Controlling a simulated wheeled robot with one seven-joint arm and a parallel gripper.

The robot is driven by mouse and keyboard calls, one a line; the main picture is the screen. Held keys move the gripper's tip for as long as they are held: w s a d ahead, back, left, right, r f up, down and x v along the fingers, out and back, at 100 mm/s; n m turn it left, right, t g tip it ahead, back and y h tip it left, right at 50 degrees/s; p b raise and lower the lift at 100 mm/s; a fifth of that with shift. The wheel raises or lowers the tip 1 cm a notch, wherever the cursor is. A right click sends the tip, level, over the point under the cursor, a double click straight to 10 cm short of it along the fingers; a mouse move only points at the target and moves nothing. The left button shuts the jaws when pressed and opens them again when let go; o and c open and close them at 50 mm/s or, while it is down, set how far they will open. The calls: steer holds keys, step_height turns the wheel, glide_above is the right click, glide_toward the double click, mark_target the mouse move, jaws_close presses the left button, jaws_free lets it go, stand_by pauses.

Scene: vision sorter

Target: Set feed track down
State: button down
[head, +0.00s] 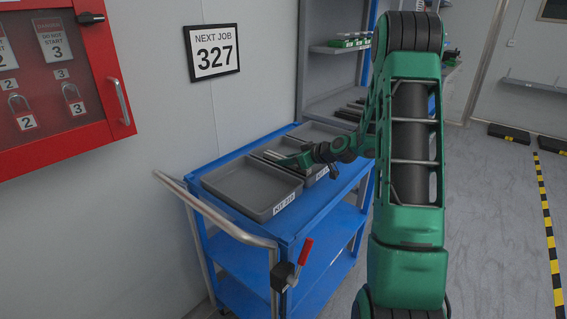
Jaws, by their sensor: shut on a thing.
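My gripper (318,153) is over the second grey tray (318,176) on the blue cart, at the end of my green arm. It is shut on a slim grey-green bar, the feed track (289,160). The bar points left across this tray, close to the divide with the nearest tray. The gripper and arm hide part of the tray. I cannot tell whether the bar touches the tray floor or hangs just above it.
The nearest grey tray (248,187) looks empty and has a "KIT" label. A third tray (318,131) lies behind. The blue cart (290,222) has a rail handle (222,222) and a red lever (305,251). A red lockout cabinet (62,85) and job sign "327" (213,50) hang on the wall.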

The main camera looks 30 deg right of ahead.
steer(key=shift+r, duration=0.1)
steer(key=c, duration=1.5)
jaws_free()
steer(key=v, duration=1.2)
steer(key=shift+s, duration=0.1)
